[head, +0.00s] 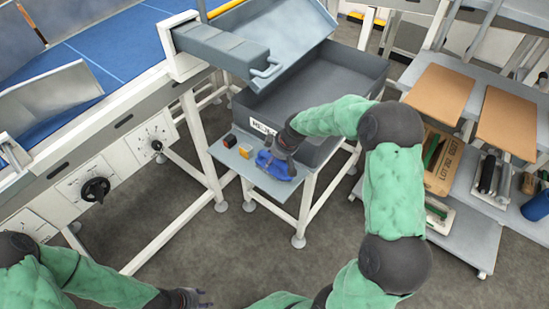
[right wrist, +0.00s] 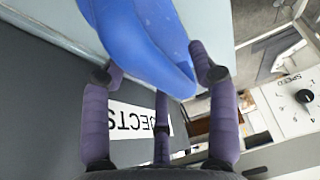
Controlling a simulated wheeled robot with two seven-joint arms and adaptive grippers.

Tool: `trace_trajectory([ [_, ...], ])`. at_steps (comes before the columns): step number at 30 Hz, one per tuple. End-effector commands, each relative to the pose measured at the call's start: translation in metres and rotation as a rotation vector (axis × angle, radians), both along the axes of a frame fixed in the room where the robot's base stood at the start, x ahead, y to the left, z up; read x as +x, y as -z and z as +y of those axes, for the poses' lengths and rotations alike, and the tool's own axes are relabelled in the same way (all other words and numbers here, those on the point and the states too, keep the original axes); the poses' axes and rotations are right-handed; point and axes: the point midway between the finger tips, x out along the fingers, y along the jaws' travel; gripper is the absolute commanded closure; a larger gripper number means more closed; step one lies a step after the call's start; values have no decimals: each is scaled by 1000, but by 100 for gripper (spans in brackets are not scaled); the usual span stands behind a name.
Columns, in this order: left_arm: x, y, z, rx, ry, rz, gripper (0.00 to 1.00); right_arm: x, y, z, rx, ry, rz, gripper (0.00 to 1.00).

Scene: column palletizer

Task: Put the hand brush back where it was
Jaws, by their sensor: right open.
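No brush with bristles can be made out for certain. A smooth blue object (head: 274,165) lies on the small grey shelf (head: 250,176) at the front of the grey bin; I cannot tell whether it is the hand brush. My right gripper (right wrist: 160,78) is open, its fingers spread at either side of the blue object, which fills the upper middle of the right wrist view (right wrist: 140,40). No firm grip shows. In the head view the right hand partly hides it. My left gripper (head: 200,298) is low at the bottom edge, apart from everything, its fingers looking spread and empty.
A red-black block (head: 230,141) and a yellow block (head: 246,151) share the small shelf. The grey bin (head: 325,80) rises behind it. A conveyor with control knobs (head: 95,189) stands left. A rack with brown boards (head: 438,92) and a blue cylinder (head: 537,207) stands right.

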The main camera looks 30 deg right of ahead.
Motion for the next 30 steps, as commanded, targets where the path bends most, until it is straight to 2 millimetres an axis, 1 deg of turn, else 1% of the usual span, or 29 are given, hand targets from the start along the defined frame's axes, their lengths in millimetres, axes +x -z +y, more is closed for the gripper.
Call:
trace_trajectory([
  [2, 0, -3, 0, 0, 0, 0, 60, 0, -5, 0, 0, 0, -1, 40],
  [5, 0, -7, 0, 0, 0, 0, 60, -3, -17, -3, -1, 1, -4, 40],
  [8, 0, -13, 0, 0, 0, 0, 60, -10, -33, -5, -1, 2, -4, 40],
  [12, 0, -23, 0, 0, 0, 0, 60, -20, -61, -10, -2, 2, -4, 40],
  [18, 0, -33, 0, 0, 0, 0, 60, -33, -93, -15, -1, 2, -2, 40],
  [24, 0, -37, 0, 0, 0, 0, 60, -41, -110, -18, 0, 1, -1, 40],
  [30, 0, -38, 0, 0, 0, 0, 60, -42, -114, -18, 0, 1, 0, 40],
])
